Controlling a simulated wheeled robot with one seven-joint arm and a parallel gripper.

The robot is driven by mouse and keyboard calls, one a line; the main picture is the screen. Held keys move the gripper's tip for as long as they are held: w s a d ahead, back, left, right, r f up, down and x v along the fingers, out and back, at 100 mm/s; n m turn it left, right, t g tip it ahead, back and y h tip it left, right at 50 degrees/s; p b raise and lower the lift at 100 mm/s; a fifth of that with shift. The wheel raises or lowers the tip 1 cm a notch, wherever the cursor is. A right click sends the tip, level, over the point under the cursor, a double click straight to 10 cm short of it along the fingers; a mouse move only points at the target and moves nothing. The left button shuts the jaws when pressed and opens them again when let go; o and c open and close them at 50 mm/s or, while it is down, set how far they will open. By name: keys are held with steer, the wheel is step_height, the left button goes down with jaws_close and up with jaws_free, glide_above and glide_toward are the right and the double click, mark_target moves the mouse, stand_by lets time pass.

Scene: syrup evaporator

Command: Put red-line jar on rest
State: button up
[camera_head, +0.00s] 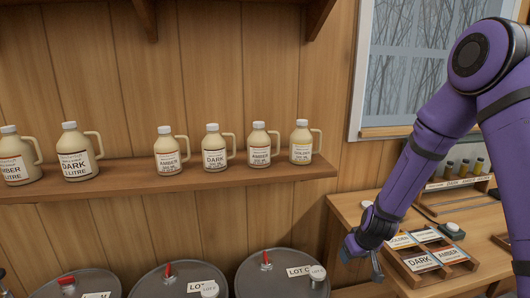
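I cannot pick out a jar with a red line in this view. Several small sample bottles (465,167) stand in a row on a labelled rack (458,183) at the back of the wooden bench, partly behind my arm. Their markings are too small to read. My gripper (361,264) points down at the left part of the bench, left of a wooden tray of label cards. Its two fingers are apart, with nothing visible between them. I cannot make out which thing is the rest.
Cream jugs (214,148) with labels stand along a wall shelf (190,183). Steel drums (281,275) stand below. The card tray (428,254) has cards such as DARK and AMBER. A small dark object (452,230) lies behind it. A window is behind my arm.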

mark_target(363, 262)
steer(key=d+f+m, duration=0.2)
steer(key=d+f+h, duration=0.1)
steer(key=f, duration=0.1)
steer(key=shift+w+d+m, duration=0.25)
steer(key=shift+w+m, duration=0.05)
steer(key=shift+m, duration=0.1)
